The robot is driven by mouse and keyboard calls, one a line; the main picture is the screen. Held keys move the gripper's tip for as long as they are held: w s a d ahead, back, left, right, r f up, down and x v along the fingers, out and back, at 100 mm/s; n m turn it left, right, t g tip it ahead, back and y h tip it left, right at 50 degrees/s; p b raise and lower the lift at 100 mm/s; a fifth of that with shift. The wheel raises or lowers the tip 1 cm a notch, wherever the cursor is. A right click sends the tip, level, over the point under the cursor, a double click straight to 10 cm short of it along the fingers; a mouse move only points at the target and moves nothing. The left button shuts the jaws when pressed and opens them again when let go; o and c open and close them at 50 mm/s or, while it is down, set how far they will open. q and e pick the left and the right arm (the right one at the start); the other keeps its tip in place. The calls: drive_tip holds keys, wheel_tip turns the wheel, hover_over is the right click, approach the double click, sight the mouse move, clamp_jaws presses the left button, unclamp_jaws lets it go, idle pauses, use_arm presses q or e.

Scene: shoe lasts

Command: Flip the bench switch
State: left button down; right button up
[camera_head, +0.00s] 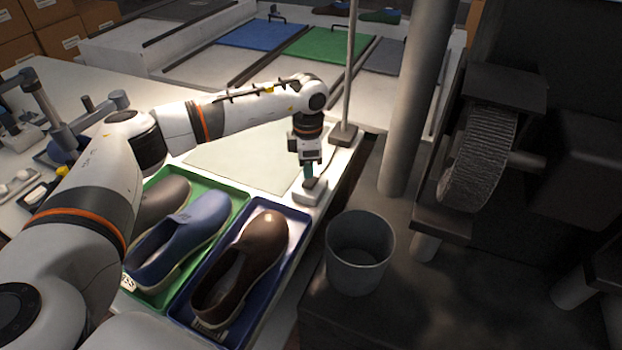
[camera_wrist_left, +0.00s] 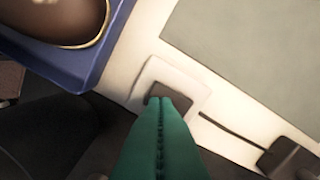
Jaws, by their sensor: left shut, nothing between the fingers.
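The bench switch (camera_head: 309,192) is a pale box near the bench's right edge, just right of the blue tray. In the left wrist view the switch box (camera_wrist_left: 184,74) has a dark rocker (camera_wrist_left: 174,91) in its middle. My left gripper (camera_head: 309,178) points down at the switch, shut and empty. In the left wrist view its green fingertips (camera_wrist_left: 163,100) are together and overlap the near part of the rocker. I cannot tell whether they touch it. My right gripper is not in view.
A blue tray (camera_head: 303,222) with a brown shoe (camera_head: 245,262) and a green tray (camera_head: 236,203) with a blue shoe (camera_head: 185,238) lie left of the switch. A lamp post base (camera_head: 343,134) stands behind it. A grey bin (camera_head: 359,255) stands to the right, beside dark machinery (camera_head: 478,155).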

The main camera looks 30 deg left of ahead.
sight(308, 183)
use_arm(q)
drive_tip(key=shift+f+b, duration=0.9)
drive_tip(key=shift+f, duration=0.45)
idle(0.4)
drive_tip(key=shift+s+r, duration=0.1)
drive_tip(key=shift+r+p, duration=0.65)
drive_tip(key=shift+r, duration=0.15)
drive_tip(key=shift+r+p, duration=1.5)
drive_tip(key=shift+r, duration=1.15)
